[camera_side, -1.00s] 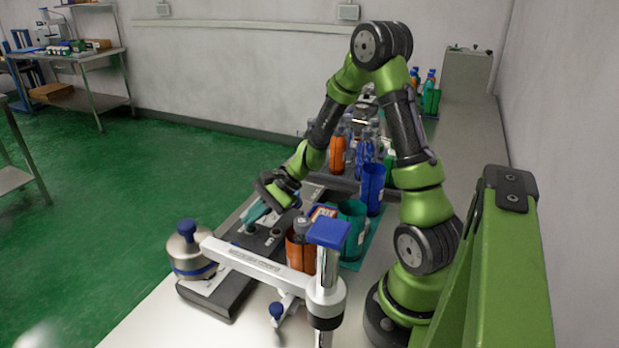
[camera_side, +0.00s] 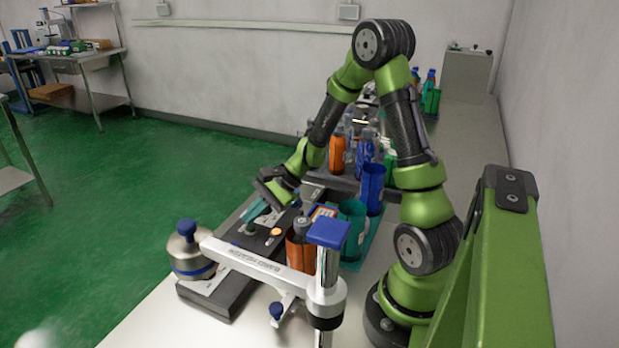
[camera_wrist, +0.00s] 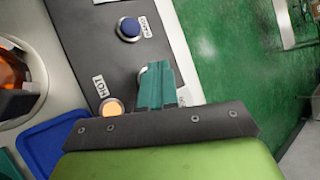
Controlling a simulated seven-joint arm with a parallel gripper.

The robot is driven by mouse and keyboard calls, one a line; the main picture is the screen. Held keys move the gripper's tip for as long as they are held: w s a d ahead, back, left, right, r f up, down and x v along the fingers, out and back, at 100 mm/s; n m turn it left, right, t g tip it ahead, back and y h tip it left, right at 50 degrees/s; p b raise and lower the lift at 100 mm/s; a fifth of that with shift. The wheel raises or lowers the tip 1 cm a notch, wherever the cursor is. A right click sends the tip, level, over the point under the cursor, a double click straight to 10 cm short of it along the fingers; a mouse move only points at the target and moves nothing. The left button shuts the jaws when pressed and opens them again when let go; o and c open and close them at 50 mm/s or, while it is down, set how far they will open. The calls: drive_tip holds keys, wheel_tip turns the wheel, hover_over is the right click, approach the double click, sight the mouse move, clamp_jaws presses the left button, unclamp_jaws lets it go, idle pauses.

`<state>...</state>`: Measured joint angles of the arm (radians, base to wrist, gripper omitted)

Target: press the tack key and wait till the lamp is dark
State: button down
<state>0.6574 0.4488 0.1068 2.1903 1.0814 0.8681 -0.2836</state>
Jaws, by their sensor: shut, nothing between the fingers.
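My gripper (camera_wrist: 157,72) is shut and empty, its teal fingers pointing down onto the dark control panel (camera_wrist: 85,30). It also shows in the side view (camera_side: 250,216). In the wrist view the fingertips cover a round key; only a pale bit of its rim shows, and its label is mostly hidden. The fingers seem to be on this key, though the contact itself is hidden. The lamp (camera_wrist: 112,107) beside the HOT label glows orange; it is lit in the side view too (camera_side: 276,232). A blue key (camera_wrist: 129,28) with its own label stands clear of the fingers.
A metal pot with a blue knob (camera_side: 188,252) stands at the panel's near end. A white arm on a post with a blue cap (camera_side: 328,233) crosses in front. Orange (camera_side: 300,252), green (camera_side: 352,222) and blue (camera_side: 372,188) containers stand close to the right.

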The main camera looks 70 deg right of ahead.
sight(255, 226)
drive_tip(key=shift+r, duration=0.25)
drive_tip(key=shift+r, duration=0.1)
drive_tip(key=shift+r, duration=2.45)
idle(4.8)
